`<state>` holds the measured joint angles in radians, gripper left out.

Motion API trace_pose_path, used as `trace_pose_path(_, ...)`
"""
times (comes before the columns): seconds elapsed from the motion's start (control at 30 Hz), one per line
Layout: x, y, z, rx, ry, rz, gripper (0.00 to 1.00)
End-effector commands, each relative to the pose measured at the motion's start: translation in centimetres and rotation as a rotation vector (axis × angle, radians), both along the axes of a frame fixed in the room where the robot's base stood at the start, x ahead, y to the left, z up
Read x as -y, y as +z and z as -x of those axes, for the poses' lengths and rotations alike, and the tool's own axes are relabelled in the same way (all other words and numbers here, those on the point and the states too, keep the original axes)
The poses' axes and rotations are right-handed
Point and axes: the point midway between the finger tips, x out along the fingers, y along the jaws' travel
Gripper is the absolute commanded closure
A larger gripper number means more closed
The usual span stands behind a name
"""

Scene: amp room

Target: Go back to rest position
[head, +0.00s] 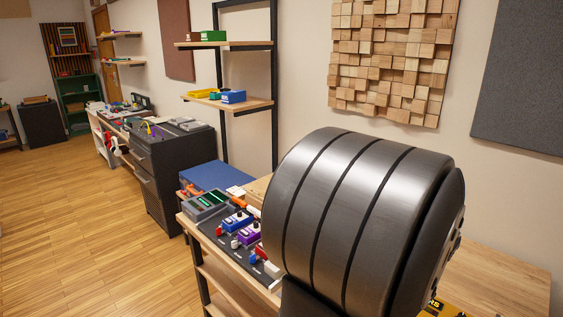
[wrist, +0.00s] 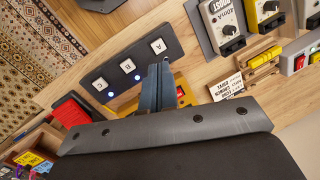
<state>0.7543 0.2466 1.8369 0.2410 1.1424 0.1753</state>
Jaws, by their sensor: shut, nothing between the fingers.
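My gripper (wrist: 161,72) shows in the wrist view, its two dark fingers together with nothing between them. It is above the wooden bench top (wrist: 148,18), close to a dark footswitch (wrist: 130,68) with several square white lettered buttons. Whether the fingers touch the footswitch I cannot tell. In the head view a large dark rounded part of my own arm fills the right centre, and my gripper is hidden there.
A yellow pedal (wrist: 183,88) is partly hidden behind my fingers. A cream pedal (wrist: 222,22), a yellow block (wrist: 263,56) and a white label card (wrist: 226,86) lie to the right. A red box (wrist: 70,112) is at left. Shelves (head: 228,104) stand behind; wooden floor (head: 75,215) is clear.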

Motion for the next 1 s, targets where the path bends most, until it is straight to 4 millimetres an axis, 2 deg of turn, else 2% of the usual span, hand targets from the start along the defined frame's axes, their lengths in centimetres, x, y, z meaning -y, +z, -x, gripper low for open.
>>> trace_pose_path(0.4, -0.8, 2.7, -2.4, -0.073, 0.264, 0.228, 1.0)
trace_pose_path(0.77, -0.7, -5.1, -2.2, -0.075, 0.254, 0.216, 1.0)
trace_pose_path(1.0, -0.6, -0.1, -2.4, -0.066, 0.253, 0.225, 1.0)
